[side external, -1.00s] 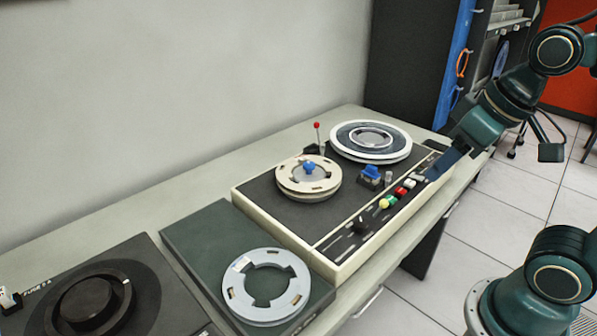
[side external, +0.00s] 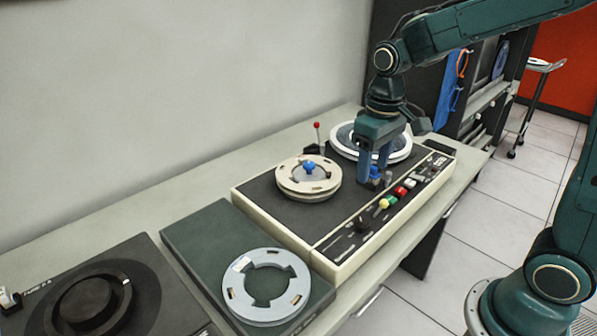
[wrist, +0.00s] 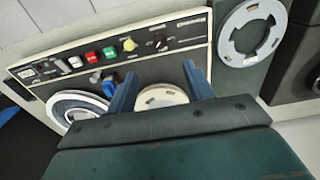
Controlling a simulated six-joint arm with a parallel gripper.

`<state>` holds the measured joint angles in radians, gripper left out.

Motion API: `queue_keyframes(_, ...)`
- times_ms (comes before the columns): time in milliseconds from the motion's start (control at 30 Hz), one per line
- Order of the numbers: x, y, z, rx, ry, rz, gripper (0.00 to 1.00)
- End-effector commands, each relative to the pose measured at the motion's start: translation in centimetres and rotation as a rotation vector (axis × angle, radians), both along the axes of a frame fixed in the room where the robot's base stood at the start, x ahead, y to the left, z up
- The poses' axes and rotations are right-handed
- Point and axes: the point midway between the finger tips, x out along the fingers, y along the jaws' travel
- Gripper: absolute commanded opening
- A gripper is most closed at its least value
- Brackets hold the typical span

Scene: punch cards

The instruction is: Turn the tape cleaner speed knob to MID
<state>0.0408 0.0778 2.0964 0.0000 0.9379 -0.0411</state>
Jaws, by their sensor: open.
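The tape cleaner (side external: 335,262) is a cream-edged machine with a dark top and a control strip along its front edge. A small black rotary knob (side external: 361,226), which I take as the speed knob, sits at the left end of that strip. In the wrist view the black knob (wrist: 160,42) is right of the yellow button. Its pointer setting is too small to read. My gripper (side external: 373,174) points down over the machine, open and empty, behind the button row and away from the knob. Its fingers also show in the wrist view (wrist: 159,72).
A cream reel with a blue hub (side external: 309,172) and a white-rimmed reel (side external: 402,149) sit on the machine. A red-tipped lever (side external: 317,127) stands behind. Coloured buttons (side external: 401,192) line the strip. A grey ring (side external: 235,296) lies on a dark box to the left.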

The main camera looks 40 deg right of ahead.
Motion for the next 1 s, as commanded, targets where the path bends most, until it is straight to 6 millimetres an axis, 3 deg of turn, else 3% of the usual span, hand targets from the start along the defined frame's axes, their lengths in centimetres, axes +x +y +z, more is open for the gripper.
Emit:
queue_keyframes(567,0.9,-0.1,-1.7,0.001,0.031,0.000,0.52)
queue_keyframes(767,0.8,-0.1,-3.5,0.001,0.033,0.000,0.52)
queue_keyframes(1000,0.7,-0.1,-6.9,0.002,0.036,0.000,0.52)
